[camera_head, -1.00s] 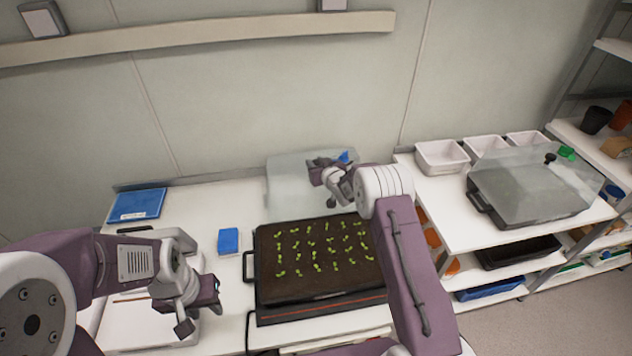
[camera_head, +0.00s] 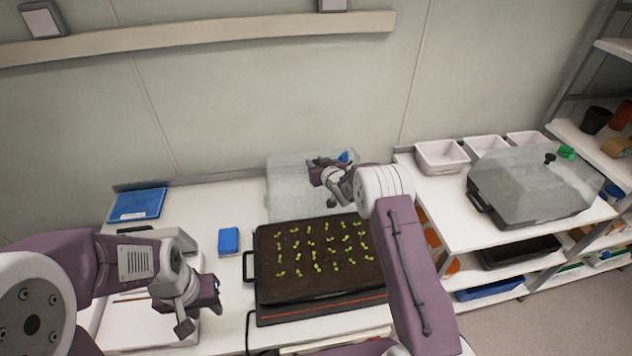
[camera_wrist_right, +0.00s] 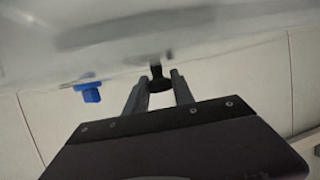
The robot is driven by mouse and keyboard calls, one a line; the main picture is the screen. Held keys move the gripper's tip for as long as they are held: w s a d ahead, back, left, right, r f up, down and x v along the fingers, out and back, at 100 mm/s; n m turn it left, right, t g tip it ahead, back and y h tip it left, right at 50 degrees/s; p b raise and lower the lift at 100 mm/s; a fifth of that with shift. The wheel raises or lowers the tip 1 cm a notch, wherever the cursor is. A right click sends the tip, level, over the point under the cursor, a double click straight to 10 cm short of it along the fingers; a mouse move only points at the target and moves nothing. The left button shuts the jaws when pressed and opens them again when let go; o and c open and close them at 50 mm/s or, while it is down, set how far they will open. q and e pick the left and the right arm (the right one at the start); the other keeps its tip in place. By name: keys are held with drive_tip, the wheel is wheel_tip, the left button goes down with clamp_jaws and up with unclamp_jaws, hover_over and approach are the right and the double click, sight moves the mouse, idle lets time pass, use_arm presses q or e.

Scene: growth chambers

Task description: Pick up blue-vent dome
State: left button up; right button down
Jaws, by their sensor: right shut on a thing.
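The blue-vent dome (camera_head: 285,185) is a clear, see-through cover behind the seedling tray in the head view. Its blue vent (camera_head: 344,156) shows at the upper right, and also in the right wrist view (camera_wrist_right: 88,92). My right gripper (camera_head: 330,172) is at the dome's top. In the right wrist view its two fingers (camera_wrist_right: 158,88) are shut on the dome's black knob (camera_wrist_right: 157,72). The dome's lower right part is hidden behind my right arm. My left gripper (camera_head: 208,302) hangs at the left above the bench, away from the dome; its finger gap is unclear.
A black tray of seedlings (camera_head: 318,292) stands in front of the dome. A blue block (camera_head: 228,241) and a blue pad (camera_head: 137,204) lie to the left. On the right bench, a second clear dome (camera_head: 530,185) with a green vent (camera_head: 567,152) covers a tray near white bins (camera_head: 440,156).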

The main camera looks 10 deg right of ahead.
idle(0.4)
drive_tip(key=shift+r, duration=0.5)
wheel_tip(320, 180, up, 17)
drive_tip(key=p, duration=0.2)
drive_tip(key=shift+p, duration=0.4)
